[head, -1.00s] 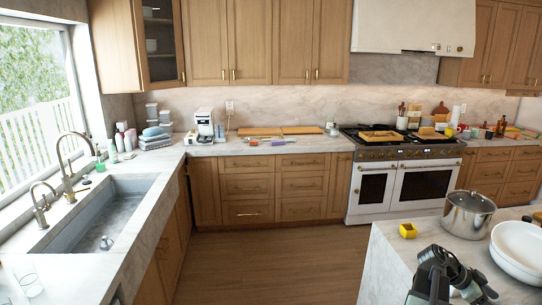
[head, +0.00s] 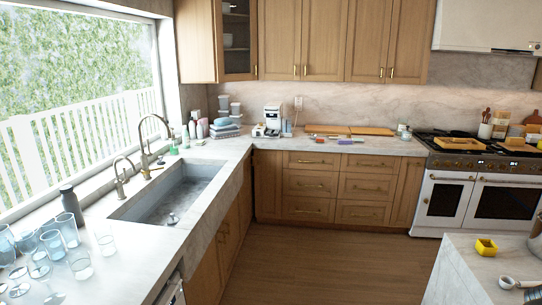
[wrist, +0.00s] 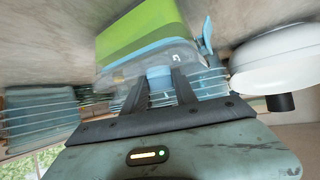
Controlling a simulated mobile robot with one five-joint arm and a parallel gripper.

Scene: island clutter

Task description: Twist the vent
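I cannot identify a vent with certainty in either view. A pale range hood (head: 485,22) hangs above the stove at the upper right of the head view. In the wrist view my gripper (wrist: 158,80) has its two dark fingers apart, with nothing clearly held between them. A small light-blue part (wrist: 158,75) shows between or just beyond the fingers; I cannot tell whether they touch it. Above it is a green and blue block-like thing (wrist: 145,30) with a clear, lid-like part at its lower edge. My gripper is not clearly visible in the head view.
In the wrist view, a white rounded thing (wrist: 275,58) is close on the right. In the head view, glasses (head: 68,230) and a dark bottle (head: 72,205) stand left of the sink (head: 172,195). The floor (head: 310,270) is clear.

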